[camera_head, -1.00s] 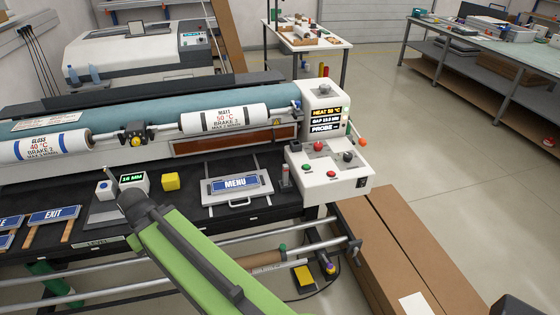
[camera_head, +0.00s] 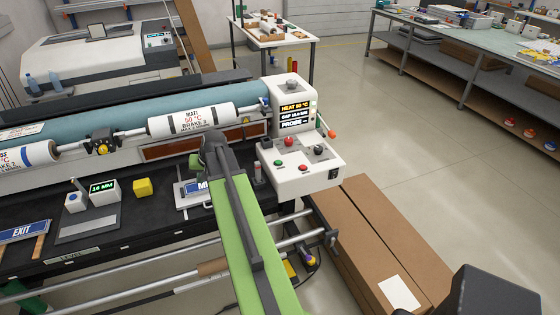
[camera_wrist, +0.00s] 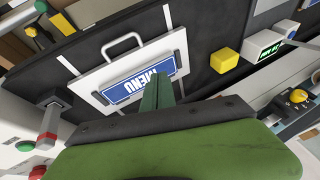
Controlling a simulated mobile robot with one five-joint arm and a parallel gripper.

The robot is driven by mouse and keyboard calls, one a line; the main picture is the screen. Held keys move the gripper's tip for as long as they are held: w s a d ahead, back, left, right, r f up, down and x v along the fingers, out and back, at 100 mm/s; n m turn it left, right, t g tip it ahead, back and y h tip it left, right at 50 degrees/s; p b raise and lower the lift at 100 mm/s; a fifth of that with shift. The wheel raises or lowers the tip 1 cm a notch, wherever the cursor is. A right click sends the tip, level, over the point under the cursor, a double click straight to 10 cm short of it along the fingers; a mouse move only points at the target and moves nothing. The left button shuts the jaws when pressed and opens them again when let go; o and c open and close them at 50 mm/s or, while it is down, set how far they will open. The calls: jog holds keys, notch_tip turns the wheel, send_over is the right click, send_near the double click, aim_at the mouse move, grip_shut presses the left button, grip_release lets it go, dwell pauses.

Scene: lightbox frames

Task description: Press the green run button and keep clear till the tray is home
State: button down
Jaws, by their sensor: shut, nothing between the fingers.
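The green run button (camera_head: 278,163) is on the sloped front of the white control box (camera_head: 312,181). It also shows at the left edge of the wrist view (camera_wrist: 25,146). The white tray with a handle and a blue MENU sign (camera_wrist: 137,86) lies on the black bed; in the head view my arm hides much of the tray (camera_head: 184,202).
The box also carries a red mushroom button (camera_head: 289,141), a second red button (camera_head: 303,168) and a black knob (camera_head: 319,150). A small post (camera_head: 257,171) stands beside the box. A yellow block (camera_head: 142,187) sits left of the tray. Cardboard boxes (camera_head: 355,240) lie on the floor at right.

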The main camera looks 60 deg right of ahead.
jog(key=s+d+r+m+t+h, duration=0.1)
jog(key=s+d+m, duration=0.15)
jog(key=d, duration=0.65)
jog(key=s+d+r+m+t+h, duration=0.15)
jog(key=s+d, duration=0.25)
jog(key=d, duration=0.5)
notch_tip(320, 180, up, 3)
jog(key=m+h, duration=0.2)
jog(key=m, duration=0.1)
send_over(279, 163)
jog(key=shift+s+d+f+p, duration=0.1)
jog(key=shift+f+p, duration=0.05)
jog(key=shift+p, duration=0.2)
jog(key=shift+f, duration=0.15)
notch_tip(279, 163, down, 9)
jog(key=b, duration=0.9)
jog(key=shift+r, duration=0.2)
jog(key=shift+f+b, duration=0.35)
jog(key=shift+f, duration=0.05)
